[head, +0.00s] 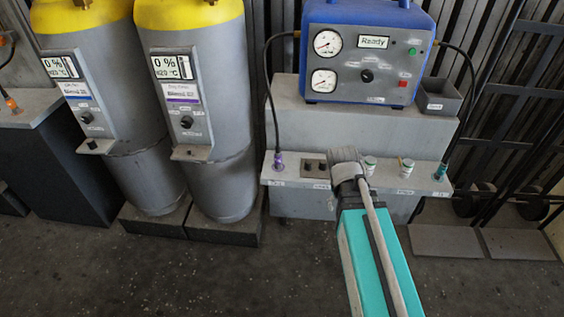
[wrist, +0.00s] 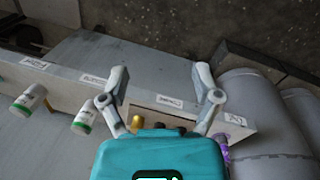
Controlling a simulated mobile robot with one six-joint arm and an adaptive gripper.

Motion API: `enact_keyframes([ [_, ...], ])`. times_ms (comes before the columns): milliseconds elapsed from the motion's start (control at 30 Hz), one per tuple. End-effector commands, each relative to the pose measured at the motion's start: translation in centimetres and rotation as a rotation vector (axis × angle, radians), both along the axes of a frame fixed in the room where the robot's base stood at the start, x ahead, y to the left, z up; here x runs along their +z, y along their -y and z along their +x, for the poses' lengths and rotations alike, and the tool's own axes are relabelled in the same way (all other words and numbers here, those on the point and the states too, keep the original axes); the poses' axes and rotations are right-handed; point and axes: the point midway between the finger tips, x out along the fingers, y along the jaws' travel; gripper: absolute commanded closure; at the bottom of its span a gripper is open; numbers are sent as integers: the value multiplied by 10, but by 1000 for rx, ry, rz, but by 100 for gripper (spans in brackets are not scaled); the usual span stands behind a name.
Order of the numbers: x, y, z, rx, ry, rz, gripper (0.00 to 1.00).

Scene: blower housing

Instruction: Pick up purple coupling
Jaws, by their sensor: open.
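The purple coupling (head: 278,163) sits at the left end of the grey bench shelf, with a black hose running up from it to the blue machine. In the wrist view, the purple coupling (wrist: 222,142) shows at lower right, partly hidden behind my gripper's right finger and body. My gripper (wrist: 161,78) is open with nothing between its fingers. In the head view, my gripper (head: 346,164) is over the shelf, to the right of the purple coupling and apart from it.
A blue machine (head: 345,88) reading "Ready" stands on the grey bench (head: 335,125). A teal coupling (head: 440,171) with a hose is at the shelf's right end. Small white-and-green capped parts (head: 406,167) stand on the shelf. Two grey cylinders (head: 222,165) stand at left.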

Motion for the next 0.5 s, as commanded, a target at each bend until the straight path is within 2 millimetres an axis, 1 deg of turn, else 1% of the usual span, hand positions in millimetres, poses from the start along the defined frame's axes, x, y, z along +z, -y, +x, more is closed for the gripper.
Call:
enact_keyframes([
  [33,-6,-7,11,70,-2,-36,19],
  [167,-12,-26,34,284,-14,-151,19],
  [267,-14,-44,52,457,-32,-250,19],
  [467,-14,-87,85,794,-87,-458,19],
  [500,-14,-97,91,859,-101,-501,19],
])
